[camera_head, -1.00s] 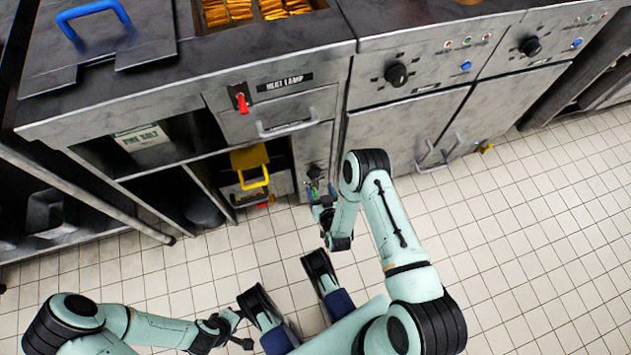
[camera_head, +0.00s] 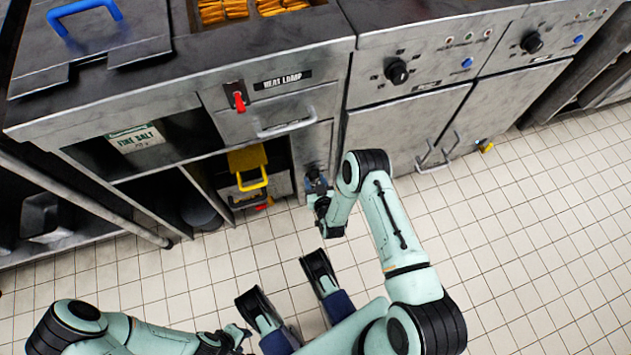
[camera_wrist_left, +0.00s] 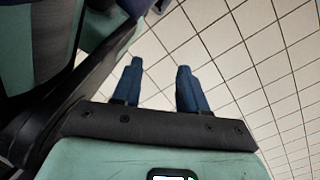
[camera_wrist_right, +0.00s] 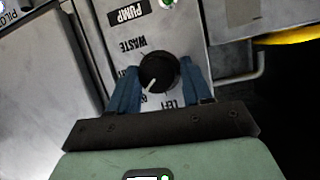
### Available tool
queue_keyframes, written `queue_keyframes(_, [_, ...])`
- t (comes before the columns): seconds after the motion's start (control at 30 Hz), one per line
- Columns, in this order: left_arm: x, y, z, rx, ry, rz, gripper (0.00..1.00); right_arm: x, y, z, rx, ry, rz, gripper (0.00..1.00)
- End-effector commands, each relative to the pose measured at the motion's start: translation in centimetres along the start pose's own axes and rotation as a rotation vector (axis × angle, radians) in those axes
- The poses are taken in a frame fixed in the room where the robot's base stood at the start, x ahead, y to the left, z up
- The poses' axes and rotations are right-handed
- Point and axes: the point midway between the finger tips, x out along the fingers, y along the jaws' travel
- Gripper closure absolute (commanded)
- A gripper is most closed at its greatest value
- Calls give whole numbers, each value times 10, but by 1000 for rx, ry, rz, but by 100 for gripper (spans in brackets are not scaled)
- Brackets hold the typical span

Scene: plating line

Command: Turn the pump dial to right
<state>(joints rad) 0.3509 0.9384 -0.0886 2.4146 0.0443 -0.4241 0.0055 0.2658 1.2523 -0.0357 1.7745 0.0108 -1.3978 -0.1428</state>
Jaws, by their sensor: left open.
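The pump dial (camera_wrist_right: 157,72) is a round black knob with a white pointer line, on a grey panel in the right wrist view. Its pointer slants down and slightly left in that picture. Upside-down labels read PUMP (camera_wrist_right: 130,14), WASTE and LEFT; another is partly hidden. My right gripper (camera_wrist_right: 161,66) has one blue finger on each side of the dial; I cannot tell whether both touch it. In the head view my right gripper (camera_head: 318,186) is at the low panel and hides the dial. My left gripper (camera_wrist_left: 160,64) is open and empty above the floor.
A yellow-handled bin (camera_head: 250,170) is in the recess left of the panel. A heat lamp drawer with a red switch (camera_head: 238,100) is above. Cabinet door handles (camera_head: 437,153) stick out to the right.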

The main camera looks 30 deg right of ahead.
Motion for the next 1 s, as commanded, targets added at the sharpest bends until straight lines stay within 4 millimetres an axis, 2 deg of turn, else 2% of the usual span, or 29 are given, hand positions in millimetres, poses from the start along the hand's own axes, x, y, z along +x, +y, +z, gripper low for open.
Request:
queue_keyframes(0.3, [-4, 4, -6, 7, 22, 9, 57, 0, 8, 0, 68, -6, -13, 81])
queue_keyframes(0.37, [-6, 6, -8, 10, 31, 13, 57, 0, 8, 0, 99, -9, -24, 85])
queue_keyframes(0.7, [-14, 16, -18, 22, 70, 31, 57, 1, 11, 0, 361, -28, -128, 86])
queue_keyframes(1.0, [-9, 11, -13, 16, 52, 23, 57, 2, 12, 0, 592, -43, -222, 87])
